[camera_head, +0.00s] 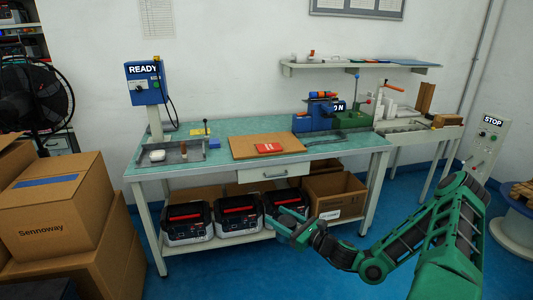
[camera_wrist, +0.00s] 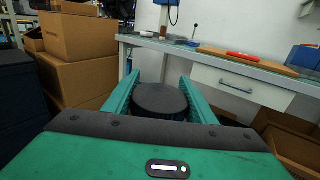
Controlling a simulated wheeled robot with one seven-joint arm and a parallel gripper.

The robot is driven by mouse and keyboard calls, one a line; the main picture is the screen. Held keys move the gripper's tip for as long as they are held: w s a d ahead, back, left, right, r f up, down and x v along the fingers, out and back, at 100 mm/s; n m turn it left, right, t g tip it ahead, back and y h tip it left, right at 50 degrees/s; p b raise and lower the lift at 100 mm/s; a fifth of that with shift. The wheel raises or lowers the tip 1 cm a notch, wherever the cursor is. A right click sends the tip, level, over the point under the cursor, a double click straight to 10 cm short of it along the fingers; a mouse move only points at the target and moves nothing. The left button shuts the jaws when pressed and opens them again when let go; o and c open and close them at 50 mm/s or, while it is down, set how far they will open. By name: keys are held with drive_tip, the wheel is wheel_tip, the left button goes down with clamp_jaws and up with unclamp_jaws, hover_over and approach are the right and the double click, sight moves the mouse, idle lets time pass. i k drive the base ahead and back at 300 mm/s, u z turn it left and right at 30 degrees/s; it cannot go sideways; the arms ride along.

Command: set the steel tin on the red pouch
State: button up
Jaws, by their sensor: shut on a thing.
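The red pouch (camera_head: 269,148) lies flat on a brown board (camera_head: 250,143) on the green-topped workbench. It also shows in the wrist view (camera_wrist: 242,56), beyond and to the right of my gripper. My gripper (camera_head: 284,221) is in front of the bench, below the level of its top and apart from the pouch. In the wrist view my gripper (camera_wrist: 160,84) is shut on a round, dark grey object, which I take to be the steel tin (camera_wrist: 160,99). Its top faces the camera and its lower side is hidden. The tin is not clear in the head view.
A tray (camera_head: 178,153) with small items is left of the board. A blue machine (camera_head: 312,119) is behind it on the right. A drawer (camera_head: 262,173) and black-and-red cases (camera_head: 186,223) are under the benchtop. Cardboard boxes (camera_head: 65,205) stand at left.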

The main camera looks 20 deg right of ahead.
sight(268, 144)
drive_tip(key=u, duration=0.3)
drive_tip(key=i, duration=1)
drive_tip(key=z, duration=0.05)
